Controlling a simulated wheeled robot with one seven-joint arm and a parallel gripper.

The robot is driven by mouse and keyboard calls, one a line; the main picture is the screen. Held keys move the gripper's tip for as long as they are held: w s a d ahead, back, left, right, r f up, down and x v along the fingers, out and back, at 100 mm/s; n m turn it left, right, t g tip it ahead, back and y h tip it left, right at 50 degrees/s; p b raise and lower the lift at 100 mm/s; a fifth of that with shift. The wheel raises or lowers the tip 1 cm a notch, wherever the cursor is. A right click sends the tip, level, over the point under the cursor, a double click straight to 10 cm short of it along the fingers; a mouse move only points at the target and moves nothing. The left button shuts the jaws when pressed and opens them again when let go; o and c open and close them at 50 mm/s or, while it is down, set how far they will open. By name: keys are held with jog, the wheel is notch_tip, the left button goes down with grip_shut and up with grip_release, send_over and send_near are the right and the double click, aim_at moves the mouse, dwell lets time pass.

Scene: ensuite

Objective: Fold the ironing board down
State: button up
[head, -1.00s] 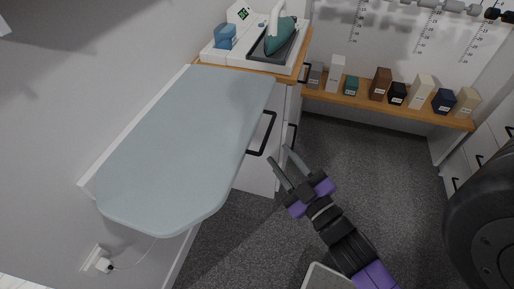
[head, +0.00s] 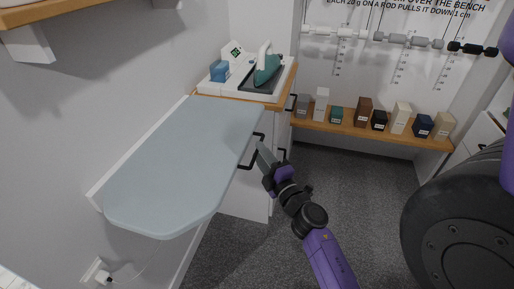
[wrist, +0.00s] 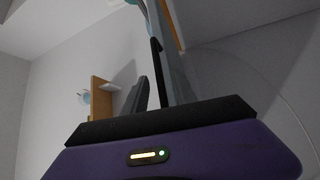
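The ironing board (head: 180,160) is a pale blue-grey panel, lying out flat from the left wall at the left of the head view. A black bar handle (head: 248,160) shows at its right edge; I cannot tell whether it belongs to the board or the cabinet behind. My gripper (head: 261,155) is beside that edge, close to the handle. In the wrist view my gripper's fingers (wrist: 155,80) stand apart, with a dark strip between them that I cannot identify. Contact with the board or handle cannot be made out. The board's underside is hidden in the head view.
A wooden-topped white cabinet (head: 258,100) behind the board carries a green iron (head: 267,70) and a blue container (head: 219,71). A low wooden shelf (head: 350,128) holds several blocks. A plug (head: 103,276) is in the wall below the board.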

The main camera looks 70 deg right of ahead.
jog(key=shift+x, duration=1.1)
grip_shut()
dwell(0.7)
